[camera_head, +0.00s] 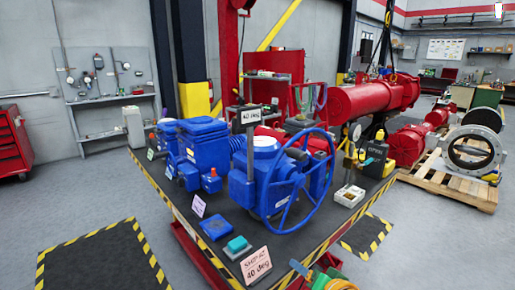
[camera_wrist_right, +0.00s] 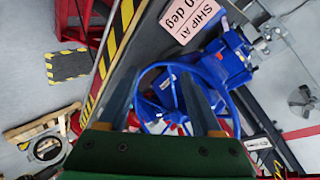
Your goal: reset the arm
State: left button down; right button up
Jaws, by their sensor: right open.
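The blue valve actuator (camera_head: 258,185) stands on the dark workbench, with a large blue handwheel (camera_head: 326,172) on its right side. A small sign reading 40 deg (camera_head: 250,116) stands above it, and a pink "SHIP AT" card (camera_head: 256,265) stands at the bench's front. My right gripper (camera_head: 312,272) is at the bottom edge, in front of the bench, partly cut off. In the right wrist view its two fingers (camera_wrist_right: 158,98) are apart and nothing shows gripped between them. The handwheel (camera_wrist_right: 148,122) and the pink card (camera_wrist_right: 192,18) lie beyond them. My left gripper is out of view.
The workbench (camera_head: 180,190) has a yellow-black striped edge. More blue actuator units (camera_head: 200,145) stand at its left. A blue block (camera_head: 215,229) and a teal block (camera_head: 237,244) lie near the front; a white tray (camera_head: 349,195) sits right of the handwheel. A pallet (camera_head: 460,187) stands farther right.

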jog(key=s+d+f+n+g+h, duration=0.1)
jog(key=s+f+n+g, duration=0.45)
jog(key=s, duration=0.85)
jog(key=s+d+f+n+g+h, duration=0.25)
jog(key=s+f, duration=0.55)
jog(key=s, duration=0.5)
notch_tip(320, 180, down, 15)
jog(key=s+a+g, duration=0.1)
jog(key=s, duration=0.1)
jog(key=s+d+f+n+g, duration=0.1)
jog(key=s+d+f, duration=0.1)
jog(key=s+f, duration=0.9)
jog(key=shift+s+f, duration=0.35)
jog(key=shift+s, duration=0.5)
jog(key=shift+y, duration=0.25)
